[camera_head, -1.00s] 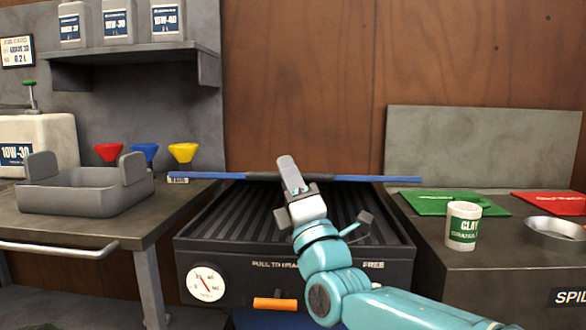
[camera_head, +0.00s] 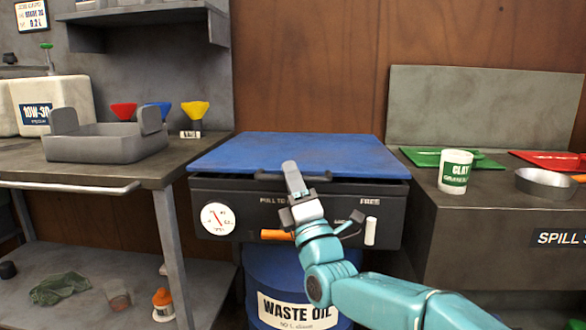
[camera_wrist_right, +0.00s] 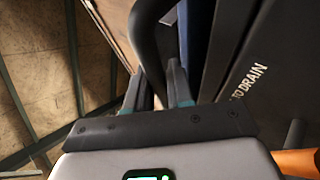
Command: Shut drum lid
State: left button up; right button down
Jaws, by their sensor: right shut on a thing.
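The blue drum lid (camera_head: 290,152) lies flat over the top of the black drain box in the head view, covering its ribbed grate. A dark bar handle (camera_head: 262,176) runs along the lid's front edge. My right gripper (camera_head: 294,182) is at that front edge, shut on the handle; the dark bar also shows between the fingers in the right wrist view (camera_wrist_right: 150,45). The blue waste oil drum (camera_head: 270,275) stands below the box. My left gripper is not in view.
The box front carries a round gauge (camera_head: 218,219) and an orange pull handle (camera_head: 277,235), close below my right gripper. A workbench (camera_head: 150,172) with a grey tray (camera_head: 105,145) stands left.

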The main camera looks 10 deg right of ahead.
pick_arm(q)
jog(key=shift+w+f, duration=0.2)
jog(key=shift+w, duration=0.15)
pick_arm(e)
jog(key=shift+f+h, duration=0.3)
jog(key=shift+f, duration=1.1)
jog(key=c, duration=1.1)
grip_release()
jog(key=shift+d, duration=0.1)
jog(key=shift+s, duration=0.1)
jog(key=shift+s, duration=0.2)
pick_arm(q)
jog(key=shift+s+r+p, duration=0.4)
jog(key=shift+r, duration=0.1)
pick_arm(e)
jog(key=v, duration=1.6)
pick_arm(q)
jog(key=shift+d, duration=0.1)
pick_arm(e)
jog(key=shift+w+d, duration=0.1)
jog(key=shift+w, duration=0.1)
